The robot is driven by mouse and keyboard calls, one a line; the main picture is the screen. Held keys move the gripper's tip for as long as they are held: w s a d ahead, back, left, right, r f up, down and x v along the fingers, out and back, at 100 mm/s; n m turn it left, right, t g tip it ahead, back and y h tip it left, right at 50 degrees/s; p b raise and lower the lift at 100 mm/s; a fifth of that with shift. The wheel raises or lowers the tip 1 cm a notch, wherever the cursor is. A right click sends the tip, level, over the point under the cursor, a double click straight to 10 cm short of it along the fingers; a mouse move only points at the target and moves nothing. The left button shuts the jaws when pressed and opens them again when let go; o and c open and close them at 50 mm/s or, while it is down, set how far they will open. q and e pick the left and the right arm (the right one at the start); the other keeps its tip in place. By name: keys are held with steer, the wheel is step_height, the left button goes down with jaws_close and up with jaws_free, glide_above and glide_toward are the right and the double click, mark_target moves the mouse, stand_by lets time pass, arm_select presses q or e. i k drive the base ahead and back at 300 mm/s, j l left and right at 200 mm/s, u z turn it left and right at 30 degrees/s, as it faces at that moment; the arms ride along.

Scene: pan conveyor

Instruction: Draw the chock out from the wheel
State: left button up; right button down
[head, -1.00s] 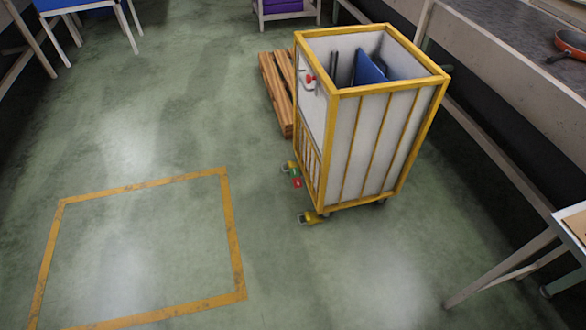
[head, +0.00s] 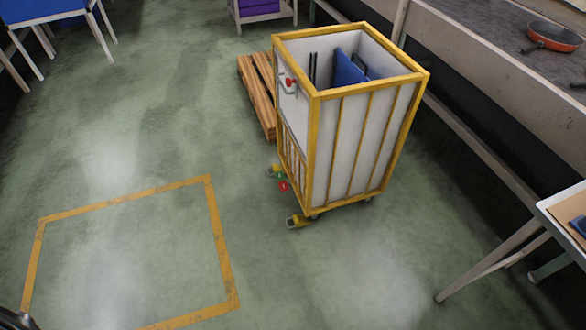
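A tall cart with a yellow frame and white panels (head: 340,150) stands on wheels right of centre. A yellow chock (head: 297,221) lies on the floor at the cart's near lower corner, close by a wheel (head: 313,216). I cannot tell whether they touch. A similar yellow piece (head: 275,171) lies by the farther left corner. Small green and red parts (head: 282,181) show between them, low at the cart's side. Neither gripper can be made out. Only a dark piece, apparently of my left arm, shows in the bottom left corner.
A wooden pallet (head: 259,95) lies behind the cart at left. A yellow-taped rectangle (head: 220,240) marks open floor at left. Benches run along the right, one with an orange pan (head: 550,37). A white-legged table (head: 490,262) stands lower right. Floor before the cart is clear.

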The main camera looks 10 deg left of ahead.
mark_target(276, 167)
steer(key=i+j+z, duration=0.35)
steer(key=j, duration=0.3)
steer(key=i+j+z, duration=0.2)
steer(key=j, duration=0.15)
steer(key=j+z, duration=0.15)
steer(key=j, duration=0.2)
